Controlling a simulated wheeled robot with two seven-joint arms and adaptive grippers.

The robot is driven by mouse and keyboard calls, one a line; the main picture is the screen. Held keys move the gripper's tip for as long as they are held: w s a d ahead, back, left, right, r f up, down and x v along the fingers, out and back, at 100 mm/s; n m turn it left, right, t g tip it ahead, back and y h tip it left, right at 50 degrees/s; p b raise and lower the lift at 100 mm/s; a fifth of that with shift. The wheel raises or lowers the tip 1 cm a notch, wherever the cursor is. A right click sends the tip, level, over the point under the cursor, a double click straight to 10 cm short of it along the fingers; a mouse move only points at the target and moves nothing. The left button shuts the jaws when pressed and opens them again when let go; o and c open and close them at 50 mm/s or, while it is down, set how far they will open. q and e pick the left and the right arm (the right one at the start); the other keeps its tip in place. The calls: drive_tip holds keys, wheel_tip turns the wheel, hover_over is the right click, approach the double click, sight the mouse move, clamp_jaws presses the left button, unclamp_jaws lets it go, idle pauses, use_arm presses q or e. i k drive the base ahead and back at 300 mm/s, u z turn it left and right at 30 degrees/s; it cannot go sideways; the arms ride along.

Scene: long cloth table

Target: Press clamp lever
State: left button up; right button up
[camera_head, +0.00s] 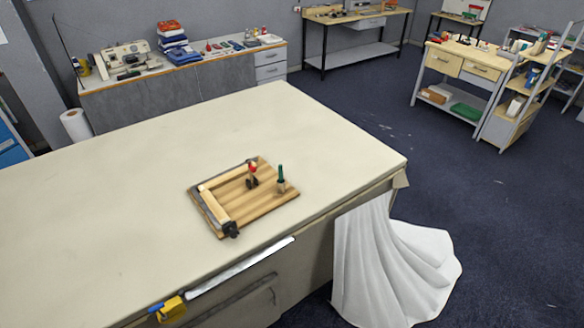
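A wooden board (245,208) lies on the long cloth table (130,190), near the table's right end. It has raised wooden strips along its left and far edges. A small clamp with a red-tipped lever (252,168) stands upright at the board's far side. A green-handled piece (281,178) stands upright at the board's right side. A dark clamp-like fitting (231,229) sits at the board's near corner. The parts are too small to tell which way each clamp is set. Neither of my grippers shows in the head view.
The table top around the board is bare. A yellow tool (172,310) and a long pale strip (240,267) are at the table's near side. White cloth (385,265) hangs to the floor at the right. Benches and a shelf rack stand far behind.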

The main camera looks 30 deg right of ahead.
sight(252, 170)
drive_tip(key=z, duration=0.7)
drive_tip(key=k, duration=1.35)
drive_tip(key=z, duration=0.5)
drive_tip(key=i, duration=1.65)
drive_tip(key=u, duration=0.75)
